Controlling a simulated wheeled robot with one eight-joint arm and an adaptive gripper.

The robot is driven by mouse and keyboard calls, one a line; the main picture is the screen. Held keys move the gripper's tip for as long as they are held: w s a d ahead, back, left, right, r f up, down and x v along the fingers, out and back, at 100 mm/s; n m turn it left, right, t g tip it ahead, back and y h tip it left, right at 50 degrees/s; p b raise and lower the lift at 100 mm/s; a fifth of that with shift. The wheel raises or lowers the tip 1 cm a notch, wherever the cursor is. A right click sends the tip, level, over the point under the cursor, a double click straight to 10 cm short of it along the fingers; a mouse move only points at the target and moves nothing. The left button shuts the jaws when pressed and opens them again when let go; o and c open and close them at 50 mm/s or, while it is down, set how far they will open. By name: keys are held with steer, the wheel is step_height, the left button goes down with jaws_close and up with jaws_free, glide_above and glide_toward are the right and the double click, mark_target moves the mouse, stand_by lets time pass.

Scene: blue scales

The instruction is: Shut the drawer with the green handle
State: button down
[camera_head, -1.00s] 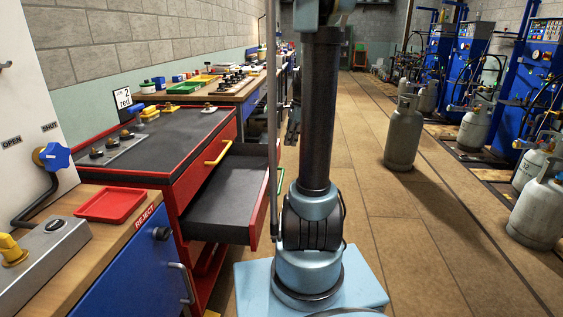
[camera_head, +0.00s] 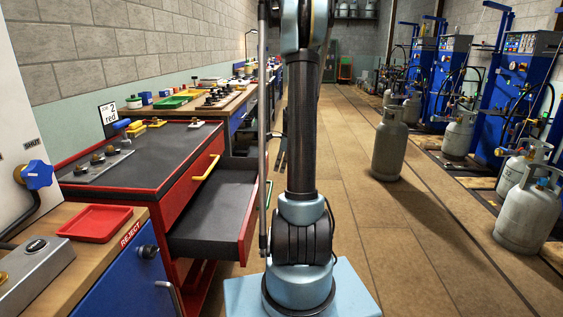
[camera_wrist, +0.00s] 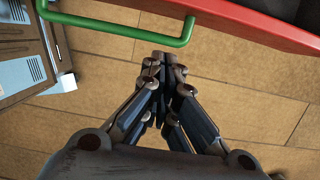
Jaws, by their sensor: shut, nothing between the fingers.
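The drawer (camera_head: 212,198) stands pulled out of the red workbench, below a second drawer with a yellow handle (camera_head: 206,168). It is dark grey inside with a red front. Its green handle (camera_head: 268,194) is partly hidden behind my arm in the head view. The wrist view shows the green handle (camera_wrist: 125,31) and the red drawer front (camera_wrist: 245,22) along the top. My gripper (camera_wrist: 164,60) is shut and empty over the floor, its tips just short of the handle in that picture; I cannot tell whether they touch. I cannot make out the fingertips in the head view.
The red workbench (camera_head: 130,165) and a blue cabinet (camera_head: 122,282) with a red tray (camera_head: 95,223) on top line the left. A grey gas cylinder (camera_head: 388,145) stands on the floor at right, with more cylinders and blue machines beyond. The aisle floor (camera_head: 370,230) between is clear.

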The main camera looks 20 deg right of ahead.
steer(key=a+f, duration=0.1)
steer(key=a, duration=0.1)
steer(key=w+a+f, duration=0.1)
steer(key=f, duration=0.1)
steer(key=shift+a+f, duration=0.1)
steer(key=shift+a, duration=0.25)
steer(key=shift+w+a, duration=0.25)
steer(key=shift+a, duration=0.25)
